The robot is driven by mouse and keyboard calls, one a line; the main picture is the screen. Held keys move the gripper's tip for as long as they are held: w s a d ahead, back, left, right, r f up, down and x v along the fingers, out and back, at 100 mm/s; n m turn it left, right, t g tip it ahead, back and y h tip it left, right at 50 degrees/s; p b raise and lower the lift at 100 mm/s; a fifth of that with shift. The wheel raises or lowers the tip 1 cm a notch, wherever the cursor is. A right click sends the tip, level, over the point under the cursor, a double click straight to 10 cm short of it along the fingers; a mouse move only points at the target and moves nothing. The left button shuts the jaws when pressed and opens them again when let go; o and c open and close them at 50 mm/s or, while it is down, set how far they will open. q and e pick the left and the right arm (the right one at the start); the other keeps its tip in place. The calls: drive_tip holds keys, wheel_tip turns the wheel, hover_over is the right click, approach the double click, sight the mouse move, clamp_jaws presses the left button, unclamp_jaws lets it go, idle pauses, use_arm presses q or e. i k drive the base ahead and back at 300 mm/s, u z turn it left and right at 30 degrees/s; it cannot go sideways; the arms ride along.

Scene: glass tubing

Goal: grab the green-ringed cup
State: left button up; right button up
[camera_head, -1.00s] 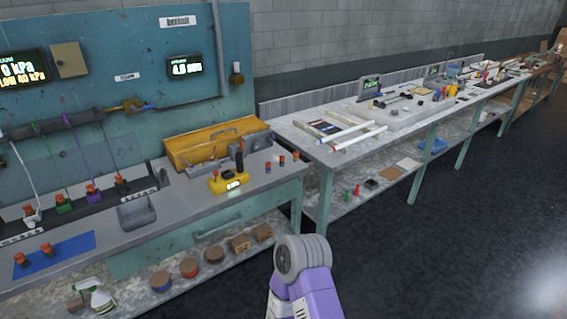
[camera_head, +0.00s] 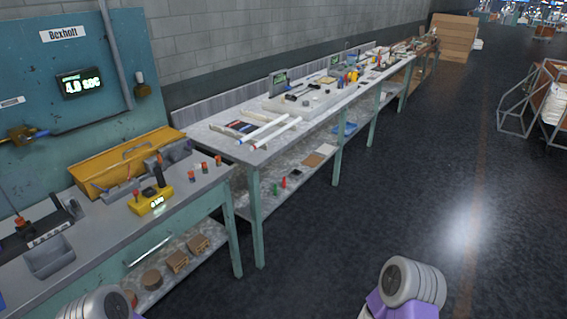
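No green-ringed cup can be made out in the head view. An orange-topped piece (camera_head: 19,222) stands at the left edge on a dark rack, and its ring colour is too small to tell. Grey and purple parts of my arms show at the bottom left and bottom right, but neither gripper is in view.
The near bench holds a grey tray (camera_head: 49,262) and a yellow toolbox (camera_head: 122,163) against the teal panel (camera_head: 45,105). A long bench (camera_head: 225,139) with white tubes runs into the distance. The dark floor (camera_head: 400,190) on the right is clear up to a cart (camera_head: 535,105).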

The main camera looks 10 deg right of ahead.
sight(204, 170)
drive_tip(key=z, duration=0.9)
drive_tip(key=i, duration=1.75)
drive_tip(key=u, duration=1.85)
